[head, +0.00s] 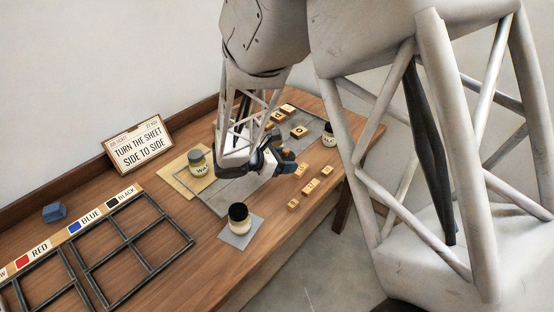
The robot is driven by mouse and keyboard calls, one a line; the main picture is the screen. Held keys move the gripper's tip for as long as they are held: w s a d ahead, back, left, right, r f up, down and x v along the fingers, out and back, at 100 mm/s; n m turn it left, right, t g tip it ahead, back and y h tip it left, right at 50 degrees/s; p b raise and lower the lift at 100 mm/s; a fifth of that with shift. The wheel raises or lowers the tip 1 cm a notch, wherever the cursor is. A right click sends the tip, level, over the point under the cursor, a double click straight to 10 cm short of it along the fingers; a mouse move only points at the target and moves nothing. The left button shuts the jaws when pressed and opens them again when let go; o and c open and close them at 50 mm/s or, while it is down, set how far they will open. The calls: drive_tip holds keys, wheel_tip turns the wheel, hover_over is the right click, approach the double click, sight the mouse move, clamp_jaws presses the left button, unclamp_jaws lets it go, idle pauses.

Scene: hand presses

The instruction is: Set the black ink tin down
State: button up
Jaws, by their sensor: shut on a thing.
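My gripper (282,162) is over the middle of the bench, near the grey slab. Its dark fingers are shut on a pale tin, which I take for the black ink tin (286,168). The fingers hide most of it, and its label cannot be read. I cannot tell whether its base touches the surface below.
A jar with yellowish contents (199,165) stands on a tan sheet left of my gripper. A dark-lidded jar (239,219) stands on a grey square (236,239) in front; another (328,135) stands behind right. Letter blocks (311,186) line the right edge. Framed racks (130,249) lie left.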

sight(286, 150)
idle(0.3)
wheel_tip(286, 150, up, 5)
drive_tip(key=shift+r, duration=0.1)
drive_tip(key=w+a+n+t+y, duration=0.2)
drive_tip(key=a+n+t+y, duration=0.3)
drive_tip(key=a, duration=1)
drive_tip(key=w+a+n+t+y, duration=0.1)
drive_tip(key=a+n+t+y, duration=0.4)
drive_tip(key=a, duration=1.1)
drive_tip(key=s+a+n+g+y, duration=0.1)
drive_tip(key=s+a+n+y, duration=0.35)
drive_tip(key=a, duration=0.55)
drive_tip(key=s+a+n+g+y, duration=0.1)
drive_tip(key=s+a+n+y, duration=0.3)
drive_tip(key=a, duration=0.6)
drive_tip(key=shift+h, duration=0.35)
drive_tip(key=f, duration=0.6)
drive_tip(key=s+f, duration=0.1)
drive_tip(key=f, duration=0.2)
drive_tip(key=shift+a+f, duration=0.1)
drive_tip(key=shift+a, duration=0.25)
drive_tip(key=shift+w+f, duration=0.1)
drive_tip(key=shift+f, duration=0.25)
drive_tip(key=w+a, duration=0.3)
drive_tip(key=a, duration=0.1)
drive_tip(key=w+a+f, duration=0.1)
drive_tip(key=w+a, duration=0.6)
drive_tip(key=a, duration=0.1)
drive_tip(key=shift+w+f, duration=0.25)
drive_tip(key=shift+w, duration=0.05)
